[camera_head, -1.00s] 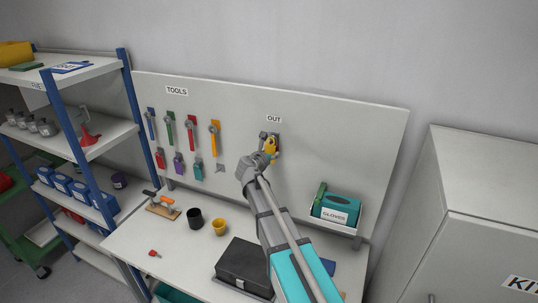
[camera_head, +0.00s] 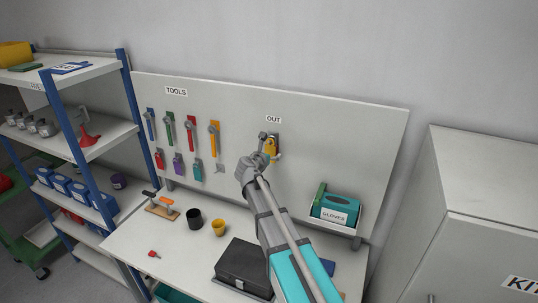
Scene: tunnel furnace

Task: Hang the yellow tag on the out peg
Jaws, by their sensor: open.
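The yellow tag (camera_head: 271,146) is at the board just under the OUT label (camera_head: 273,119), against a dark peg mount (camera_head: 276,137). It appears to hang there; the exact contact with the peg is too small to tell. My gripper (camera_head: 265,147) is open beside the tag, at its left and in front of it. My wrist and arm cover part of the board below. Whether the fingers touch the tag cannot be told.
Several tools hang on the board under the TOOLS label (camera_head: 176,91), with coloured tags below. A glove box (camera_head: 335,208) sits in a holder right of my arm.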

